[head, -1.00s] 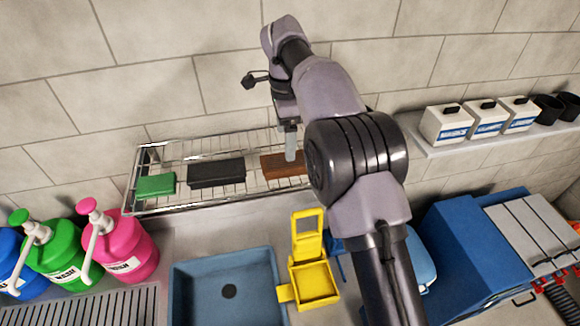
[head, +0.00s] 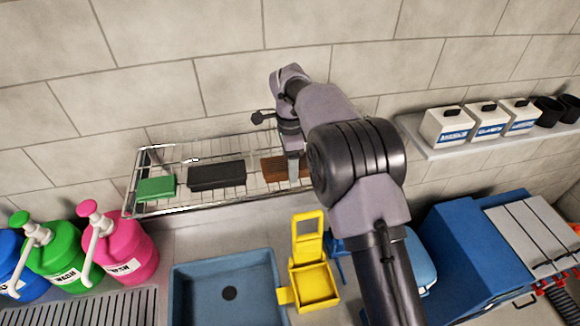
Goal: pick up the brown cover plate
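The brown cover plate (head: 273,168) lies on the wire rack (head: 150,209) at its right part, partly hidden behind my gripper. My gripper (head: 294,180) points down at the plate, its fingers overlapping the plate's right half in the picture. Whether the fingers are apart or closed, and whether they touch the plate, I cannot tell from this view. A black block (head: 217,176) and a green block (head: 156,188) lie on the same rack to the left of the plate.
Below the rack are a blue basin (head: 225,290) and a yellow bracket-like holder (head: 313,282). Pump bottles (head: 125,255) stand at the left. A shelf (head: 450,150) with white containers is at the right, above a blue box (head: 470,250).

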